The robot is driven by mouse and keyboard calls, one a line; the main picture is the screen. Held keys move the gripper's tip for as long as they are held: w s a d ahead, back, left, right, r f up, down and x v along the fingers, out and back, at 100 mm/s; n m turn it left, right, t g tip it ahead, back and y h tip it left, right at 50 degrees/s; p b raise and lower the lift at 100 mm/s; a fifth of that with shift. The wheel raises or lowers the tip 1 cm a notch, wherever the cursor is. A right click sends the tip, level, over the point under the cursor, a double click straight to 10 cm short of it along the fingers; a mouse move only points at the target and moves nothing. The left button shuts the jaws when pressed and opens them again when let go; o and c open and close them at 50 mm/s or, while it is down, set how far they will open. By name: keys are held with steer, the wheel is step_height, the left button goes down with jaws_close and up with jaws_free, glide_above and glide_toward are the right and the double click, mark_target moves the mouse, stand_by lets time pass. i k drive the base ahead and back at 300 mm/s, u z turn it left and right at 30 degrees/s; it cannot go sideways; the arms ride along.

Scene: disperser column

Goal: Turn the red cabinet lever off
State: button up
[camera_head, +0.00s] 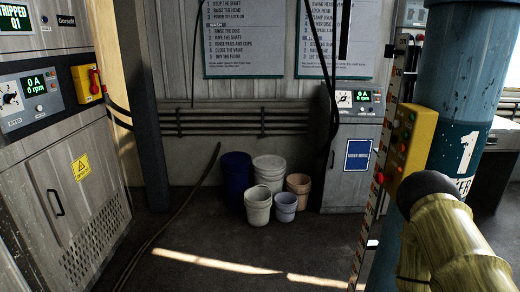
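The red lever (95,82) is at the upper left, on the front of a yellow switch box (82,92) fixed to the side of the grey cabinet (75,170). It looks roughly upright, but it is too small to read its exact setting. A green display (14,17) above reads "TRIPPED Q1", and a lower one (40,83) reads "0 A 0 rpm". My gripper is not in view. A yellowish, dark-ended part at the lower right seems to be my arm, far from the lever.
A blue column (465,90) with a yellow button box (411,150) stands at right. Several buckets (258,206) sit by the back wall, beside a second cabinet (345,185). A cable (165,225) crosses the floor. The middle floor is clear.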

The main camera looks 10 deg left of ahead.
mark_target(93, 89)
steer(key=u, duration=0.15)
steer(key=i, duration=1.6)
steer(key=u, duration=0.7)
steer(key=i, duration=1.7)
steer(key=u, duration=0.65)
